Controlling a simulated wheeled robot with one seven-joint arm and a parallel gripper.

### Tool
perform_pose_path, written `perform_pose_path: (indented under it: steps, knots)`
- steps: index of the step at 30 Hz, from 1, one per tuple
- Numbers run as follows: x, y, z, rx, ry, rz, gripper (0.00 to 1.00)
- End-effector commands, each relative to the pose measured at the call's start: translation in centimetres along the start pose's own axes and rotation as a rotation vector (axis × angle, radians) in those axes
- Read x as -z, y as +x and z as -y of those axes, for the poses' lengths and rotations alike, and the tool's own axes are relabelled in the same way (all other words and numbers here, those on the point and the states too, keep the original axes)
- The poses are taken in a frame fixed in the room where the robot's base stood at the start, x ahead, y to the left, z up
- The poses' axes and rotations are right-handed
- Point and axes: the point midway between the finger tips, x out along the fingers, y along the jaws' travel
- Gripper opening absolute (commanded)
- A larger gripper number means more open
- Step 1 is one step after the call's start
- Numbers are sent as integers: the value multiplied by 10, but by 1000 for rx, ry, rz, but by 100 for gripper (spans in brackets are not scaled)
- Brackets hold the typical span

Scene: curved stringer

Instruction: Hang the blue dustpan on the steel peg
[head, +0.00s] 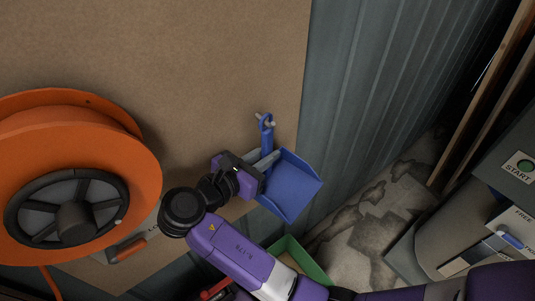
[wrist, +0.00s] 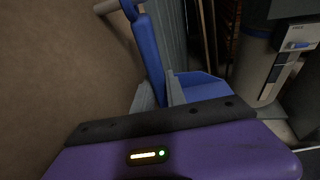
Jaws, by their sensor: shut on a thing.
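The blue dustpan (head: 291,188) hangs handle up beside the brown board, with its pan low and to the right. It also shows in the wrist view (wrist: 203,88). My gripper (head: 267,160) is shut on its handle, just above the pan; the grey fingers (wrist: 160,92) lie on both sides of the handle in the wrist view. The steel peg (head: 273,125) sticks out at the handle's top end and shows on both sides of it. In the wrist view the peg (wrist: 106,6) meets the handle top at the upper edge. The hole itself is too small to see clearly.
A large orange reel (head: 140,175) stands out from the brown board (head: 215,60) at the left. A green-edged bin (head: 305,262) is below the dustpan. A grey machine with a START button (head: 524,166) stands at the right. Grey corrugated wall (head: 375,70) lies behind.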

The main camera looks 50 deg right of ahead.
Motion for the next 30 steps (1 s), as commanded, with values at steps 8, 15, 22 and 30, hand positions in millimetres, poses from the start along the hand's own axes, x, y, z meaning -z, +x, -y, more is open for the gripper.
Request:
perform_pose_path:
  steps: [8,15,22,30]
  knots:
    - [4,6,-10,-18,-24,-10,0]
    - [4,6,-10,-18,-24,-10,42]
    - [3,2,-7,-14,-19,-8,42]
    - [6,-45,2,-9,0,0,42]
